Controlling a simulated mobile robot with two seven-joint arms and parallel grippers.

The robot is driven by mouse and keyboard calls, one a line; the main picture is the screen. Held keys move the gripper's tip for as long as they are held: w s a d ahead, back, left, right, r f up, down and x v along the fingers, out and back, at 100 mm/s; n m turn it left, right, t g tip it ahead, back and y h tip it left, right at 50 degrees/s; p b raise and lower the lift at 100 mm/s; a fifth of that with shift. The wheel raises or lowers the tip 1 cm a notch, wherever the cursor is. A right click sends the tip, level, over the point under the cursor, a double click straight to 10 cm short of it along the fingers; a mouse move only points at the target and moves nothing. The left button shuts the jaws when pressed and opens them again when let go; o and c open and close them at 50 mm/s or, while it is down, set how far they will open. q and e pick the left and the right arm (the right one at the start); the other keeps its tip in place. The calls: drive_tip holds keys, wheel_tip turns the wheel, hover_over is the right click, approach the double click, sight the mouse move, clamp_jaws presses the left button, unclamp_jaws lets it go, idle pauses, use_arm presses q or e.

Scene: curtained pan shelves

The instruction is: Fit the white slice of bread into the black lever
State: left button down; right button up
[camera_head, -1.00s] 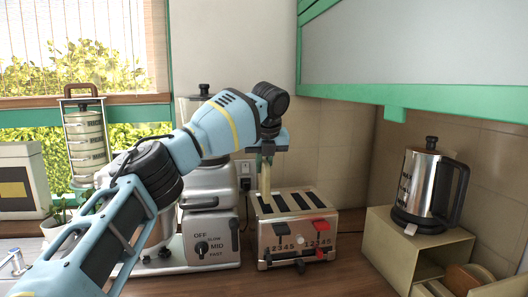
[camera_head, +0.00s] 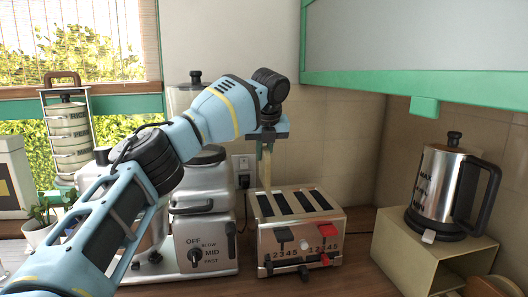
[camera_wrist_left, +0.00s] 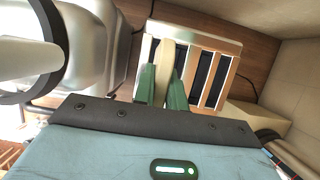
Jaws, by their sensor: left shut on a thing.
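A metal toaster (camera_head: 318,222) with several dark top slots stands on the counter. Its front has a black lever (camera_head: 284,236) on the left and a red lever (camera_head: 327,231) on the right. My left gripper (camera_head: 266,146) points down over the toaster's left side, shut on a pale slice of bread (camera_head: 266,174), seen edge-on. In the left wrist view, the green fingers (camera_wrist_left: 164,78) flank the bread (camera_wrist_left: 167,56), which overlaps the leftmost part of the toaster's top (camera_wrist_left: 232,43). I cannot tell whether its lower edge is inside a slot. My right gripper is not in view.
A silver mixer-like machine (camera_head: 207,232) with a dial stands close left of the toaster. A kettle (camera_head: 448,190) sits on a beige box (camera_head: 400,243) at the right. A green-edged cabinet (camera_head: 415,75) hangs above. Stacked tins (camera_head: 70,140) stand far left.

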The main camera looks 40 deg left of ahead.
use_arm(q)
drive_tip(key=shift+a+f, duration=0.1)
drive_tip(key=shift+f, duration=2.2)
drive_tip(key=shift+w+f, duration=0.1)
drive_tip(key=shift+f, duration=0.05)
drive_tip(key=shift+f, duration=0.1)
drive_tip(key=shift+f, duration=0.2)
drive_tip(key=shift+f, duration=3.35)
drive_tip(key=shift+f, duration=0.3)
drive_tip(key=c, duration=1.4)
unclamp_jaws()
